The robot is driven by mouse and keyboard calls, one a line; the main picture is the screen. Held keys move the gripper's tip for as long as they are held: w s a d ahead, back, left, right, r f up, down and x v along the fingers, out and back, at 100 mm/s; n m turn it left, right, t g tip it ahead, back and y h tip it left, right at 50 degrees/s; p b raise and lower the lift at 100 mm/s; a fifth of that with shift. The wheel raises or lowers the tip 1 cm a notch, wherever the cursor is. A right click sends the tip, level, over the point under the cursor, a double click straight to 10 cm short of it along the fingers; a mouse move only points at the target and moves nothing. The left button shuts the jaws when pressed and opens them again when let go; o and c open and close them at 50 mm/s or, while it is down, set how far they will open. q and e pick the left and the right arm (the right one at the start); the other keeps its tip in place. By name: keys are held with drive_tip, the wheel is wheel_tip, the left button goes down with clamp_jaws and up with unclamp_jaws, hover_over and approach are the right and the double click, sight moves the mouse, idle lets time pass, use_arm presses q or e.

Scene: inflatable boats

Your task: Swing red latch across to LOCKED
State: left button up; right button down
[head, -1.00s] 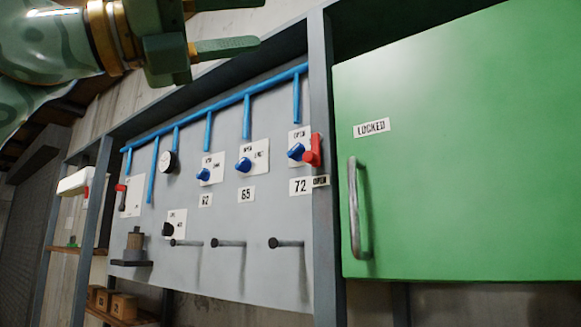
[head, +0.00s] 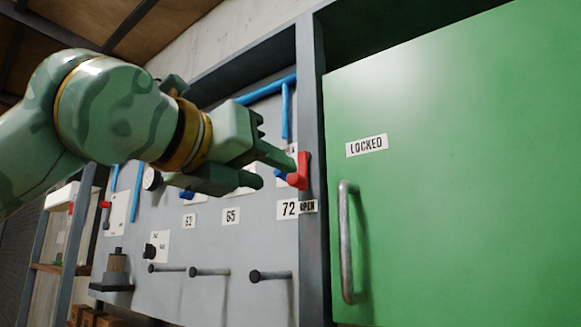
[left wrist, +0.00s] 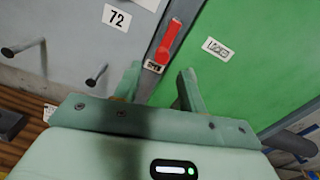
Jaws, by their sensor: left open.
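The red latch (head: 300,172) is on the grey post at the left edge of the green door (head: 440,230). It points toward the OPEN label (head: 308,207) just below it. The LOCKED label (head: 367,145) is on the door, to the right of the latch. My left gripper (head: 277,170) is open and empty, its fingertips close to the latch's left side in the head view. In the left wrist view the latch (left wrist: 168,42) lies beyond the gap between the open fingers (left wrist: 160,82). I cannot tell whether a finger touches it. My right gripper is out of view.
A vertical door handle (head: 346,240) sticks out below the LOCKED label. Grey pegs (head: 270,276) project from the panel (head: 215,285) at lower left. Blue pipes (head: 285,110) and blue knobs lie behind my arm. The door face is mostly clear.

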sight(292, 180)
use_arm(q)
drive_tip(key=p+x, duration=0.1)
drive_tip(key=x, duration=0.4)
drive_tip(key=shift+d+r+p, duration=0.15)
drive_tip(key=shift+p, duration=0.2)
drive_tip(key=shift+w+d, duration=0.15)
drive_tip(key=shift+w, duration=0.15)
drive_tip(key=shift+s, duration=0.1)
clamp_jaws()
